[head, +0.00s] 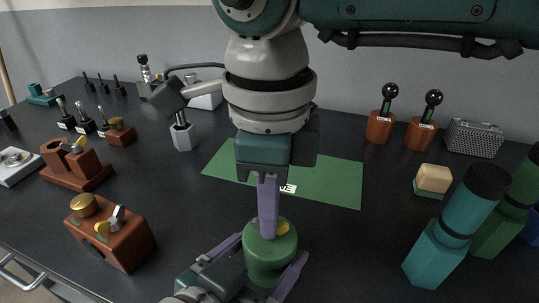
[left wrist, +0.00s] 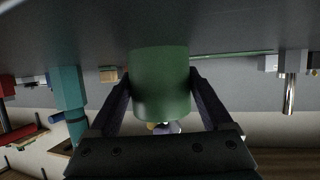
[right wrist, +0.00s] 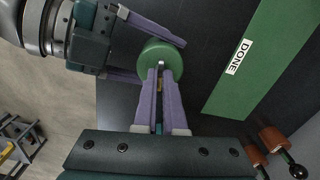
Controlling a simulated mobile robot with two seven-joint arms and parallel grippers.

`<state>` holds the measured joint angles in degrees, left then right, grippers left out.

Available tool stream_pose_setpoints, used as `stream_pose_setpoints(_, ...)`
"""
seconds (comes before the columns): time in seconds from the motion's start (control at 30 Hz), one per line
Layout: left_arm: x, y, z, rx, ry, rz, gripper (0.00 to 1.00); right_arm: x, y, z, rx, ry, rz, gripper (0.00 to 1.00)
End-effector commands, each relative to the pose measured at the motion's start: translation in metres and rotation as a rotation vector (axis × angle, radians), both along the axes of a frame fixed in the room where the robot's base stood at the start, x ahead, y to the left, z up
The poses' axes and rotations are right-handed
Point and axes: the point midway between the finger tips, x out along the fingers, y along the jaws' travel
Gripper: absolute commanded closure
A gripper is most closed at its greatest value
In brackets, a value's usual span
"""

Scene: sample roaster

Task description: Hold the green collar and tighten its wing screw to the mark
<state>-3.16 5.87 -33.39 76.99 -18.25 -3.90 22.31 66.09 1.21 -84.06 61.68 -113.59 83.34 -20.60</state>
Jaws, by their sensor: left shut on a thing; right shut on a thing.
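The green collar (head: 268,256) stands on the dark bench near its front edge. My left gripper (head: 270,270) is shut around the collar's sides, one finger on each side; the left wrist view shows the collar (left wrist: 161,85) between both fingers. My right gripper (head: 268,232) points straight down onto the collar's top, its fingers close together. In the right wrist view its fingertips (right wrist: 160,70) close on the small metallic wing screw (right wrist: 161,64) at the collar's middle. A yellow patch (head: 283,228) shows on the collar's top beside the fingers. The fingers mostly hide the screw and any mark.
A green mat (head: 335,182) with a DONE label (right wrist: 238,57) lies behind the collar, bare. A brown block (head: 115,240) with a brass knob stands at left. Teal (head: 437,250) and green cylinders stand at right. Brown-based levers (head: 380,125) and a grey perforated box (head: 473,138) stand behind.

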Motion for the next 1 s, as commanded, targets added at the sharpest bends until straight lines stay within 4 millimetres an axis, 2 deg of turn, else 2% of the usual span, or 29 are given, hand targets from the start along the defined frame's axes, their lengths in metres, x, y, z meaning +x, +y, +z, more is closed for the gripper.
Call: stream_pose_setpoints(1.0,0.0,0.0006,-0.0005,0.001,0.002,0.001,0.92,0.0004,-0.0004,0.0004,0.0,0.0,-0.966,1.0)
